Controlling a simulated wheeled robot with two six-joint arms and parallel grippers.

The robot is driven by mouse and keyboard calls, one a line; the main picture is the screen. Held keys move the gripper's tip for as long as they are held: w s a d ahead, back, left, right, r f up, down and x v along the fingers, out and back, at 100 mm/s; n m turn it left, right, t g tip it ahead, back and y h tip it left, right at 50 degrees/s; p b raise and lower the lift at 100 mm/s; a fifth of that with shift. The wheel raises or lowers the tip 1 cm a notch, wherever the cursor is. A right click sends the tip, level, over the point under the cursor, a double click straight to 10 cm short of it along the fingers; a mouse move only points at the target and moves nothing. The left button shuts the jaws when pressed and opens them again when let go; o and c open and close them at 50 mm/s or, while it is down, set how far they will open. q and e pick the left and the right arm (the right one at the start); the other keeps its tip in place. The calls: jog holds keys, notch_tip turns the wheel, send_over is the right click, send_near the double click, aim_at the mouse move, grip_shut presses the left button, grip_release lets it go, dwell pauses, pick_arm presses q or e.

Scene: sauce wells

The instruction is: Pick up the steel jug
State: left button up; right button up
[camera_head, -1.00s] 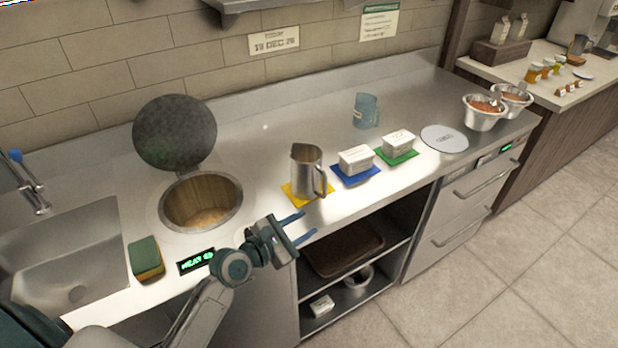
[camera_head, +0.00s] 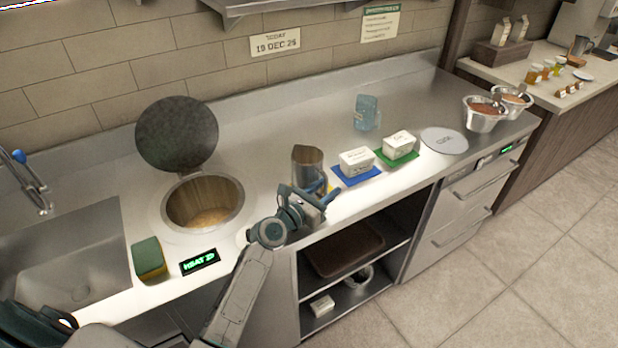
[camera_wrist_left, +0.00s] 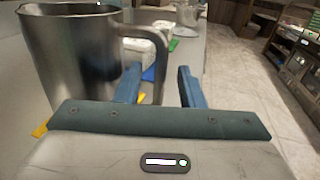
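The steel jug (camera_head: 307,164) stands upright on the counter, on a yellow mat that my gripper mostly covers in the head view. In the left wrist view the jug (camera_wrist_left: 75,60) fills the upper left, with its handle (camera_wrist_left: 158,62) on its right side. My left gripper (camera_head: 327,194) is open at the front of the jug. In the wrist view its two blue fingers (camera_wrist_left: 158,88) are spread apart, and the lower handle shows between them. I cannot tell whether either finger touches the handle. My right gripper is not in view.
White labelled tubs stand on a blue mat (camera_head: 371,175) and a green mat (camera_head: 412,154) right of the jug. A clear blue jug (camera_head: 366,112) stands behind. An open round well (camera_head: 166,219) with a raised lid (camera_head: 176,134) is left. A sponge (camera_head: 149,259) lies near the sink.

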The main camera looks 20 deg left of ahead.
pick_arm(q)
jog(key=x, duration=0.2)
jog(key=shift+w+d+f, duration=0.1)
jog(key=shift+w, duration=0.1)
jog(key=shift+s, duration=0.1)
grip_shut()
jog(key=shift+r, duration=0.7)
jog(key=shift+s+r+p, duration=0.15)
jog(key=shift+s+r, duration=0.05)
jog(key=shift+r, duration=0.35)
jog(key=shift+s+r+p, duration=0.15)
jog(key=shift+s+r, duration=0.05)
jog(key=shift+r, duration=0.35)
jog(key=b, duration=0.1)
send_near(326, 181)
jog(key=s+d+r, duration=0.1)
jog(key=s+d, duration=0.2)
jog(key=s, duration=0.1)
jog(key=shift+s+d+r, duration=0.25)
jog(key=shift+d, duration=0.15)
